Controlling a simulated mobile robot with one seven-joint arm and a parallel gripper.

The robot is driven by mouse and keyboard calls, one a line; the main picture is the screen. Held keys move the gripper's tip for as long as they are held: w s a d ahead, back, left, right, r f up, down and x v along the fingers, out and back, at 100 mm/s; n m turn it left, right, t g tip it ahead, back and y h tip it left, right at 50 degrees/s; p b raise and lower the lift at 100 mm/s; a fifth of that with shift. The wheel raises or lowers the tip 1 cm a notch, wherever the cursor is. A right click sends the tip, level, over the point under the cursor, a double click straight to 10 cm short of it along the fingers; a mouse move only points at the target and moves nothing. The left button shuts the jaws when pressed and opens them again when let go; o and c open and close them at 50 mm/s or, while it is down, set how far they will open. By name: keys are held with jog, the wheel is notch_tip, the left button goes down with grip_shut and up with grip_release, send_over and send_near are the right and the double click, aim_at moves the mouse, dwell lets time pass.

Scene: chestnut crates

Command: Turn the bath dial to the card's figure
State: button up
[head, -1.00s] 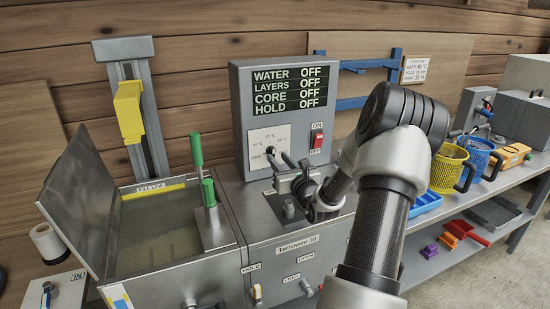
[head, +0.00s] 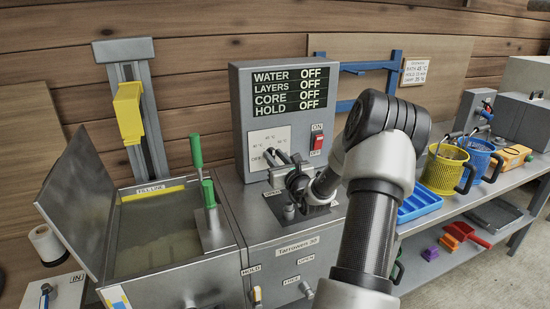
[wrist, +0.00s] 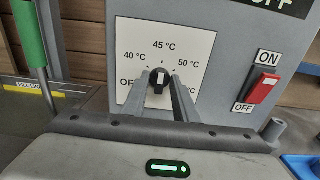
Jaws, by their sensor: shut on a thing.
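The bath dial (wrist: 158,80) is a small black knob with a pale mark, on a white scale plate (wrist: 183,38) reading OFF, 40, 45 and 50 °C. The pale mark looks roughly upright, below the 45; I cannot tell its exact setting. My gripper (wrist: 160,92) is shut on the dial, one finger on each side. In the head view my gripper (head: 274,156) reaches the scale plate (head: 268,139) from the lower right and hides most of the dial. The card (head: 415,72) on the back wall reads BATH 45 °C.
The display (head: 289,89) shows WATER, LAYERS, CORE and HOLD all OFF. A red ON/OFF switch (wrist: 264,89) is right of the dial. An open water bath (head: 150,228) with a green-handled lever (head: 197,150) stands left.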

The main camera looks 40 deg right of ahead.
jog(key=o, duration=0.7)
jog(key=shift+c, duration=0.2)
jog(key=shift+s, duration=0.1)
jog(key=p+v, duration=0.1)
jog(key=v, duration=1.6)
jog(key=shift+s+p, duration=0.15)
jog(key=shift+p, duration=0.15)
